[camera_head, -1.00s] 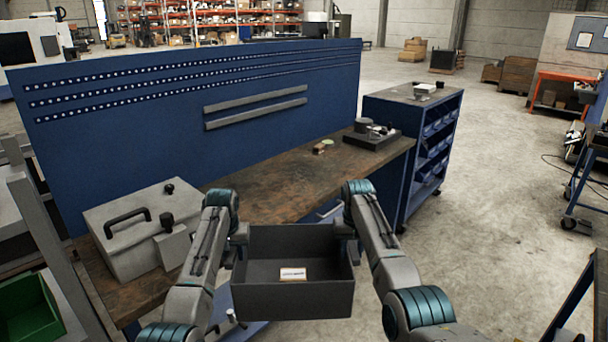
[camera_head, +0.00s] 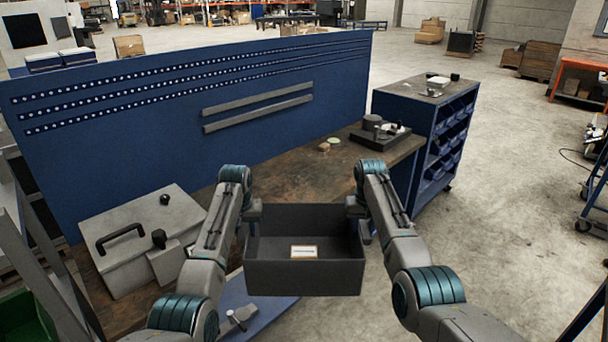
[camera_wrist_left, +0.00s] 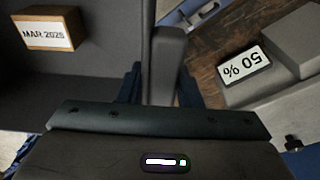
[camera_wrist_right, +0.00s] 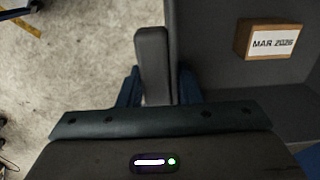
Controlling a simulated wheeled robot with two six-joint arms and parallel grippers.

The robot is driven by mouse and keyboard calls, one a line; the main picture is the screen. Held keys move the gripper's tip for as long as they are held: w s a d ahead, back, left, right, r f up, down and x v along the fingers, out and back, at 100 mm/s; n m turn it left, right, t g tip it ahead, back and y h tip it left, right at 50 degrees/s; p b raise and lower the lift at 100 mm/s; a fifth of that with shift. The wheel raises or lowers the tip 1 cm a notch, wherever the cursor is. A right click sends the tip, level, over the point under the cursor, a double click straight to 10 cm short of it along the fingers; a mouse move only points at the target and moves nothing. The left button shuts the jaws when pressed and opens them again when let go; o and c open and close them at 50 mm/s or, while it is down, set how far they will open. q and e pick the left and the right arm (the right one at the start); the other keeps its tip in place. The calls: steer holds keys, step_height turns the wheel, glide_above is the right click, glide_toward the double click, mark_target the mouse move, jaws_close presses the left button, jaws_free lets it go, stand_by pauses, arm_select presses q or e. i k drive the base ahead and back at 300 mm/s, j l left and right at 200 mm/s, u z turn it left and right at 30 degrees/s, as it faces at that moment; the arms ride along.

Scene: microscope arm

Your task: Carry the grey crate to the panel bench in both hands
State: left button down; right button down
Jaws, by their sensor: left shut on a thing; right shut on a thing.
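The grey crate (camera_head: 305,278) is dark, open-topped and level. It hangs between my two arms at the near edge of the panel bench (camera_head: 285,182), which has a brown wooden top and a blue back panel (camera_head: 150,130). My left gripper (camera_head: 252,212) is shut on the crate's left handle, shown upright between the fingers in the left wrist view (camera_wrist_left: 165,60). My right gripper (camera_head: 357,210) is shut on the right handle, shown in the right wrist view (camera_wrist_right: 152,60). The crate's underside is hidden.
A grey lidded case (camera_head: 140,235) fills the bench's left end. A black-based device (camera_head: 380,135) and small round pieces (camera_head: 328,144) lie towards its right end. Bare wood shows between them. A blue cabinet (camera_head: 420,120) stands to the right, with open concrete floor (camera_head: 510,190) beyond.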

mark_target(304, 180)
steer(key=i, duration=1.85)
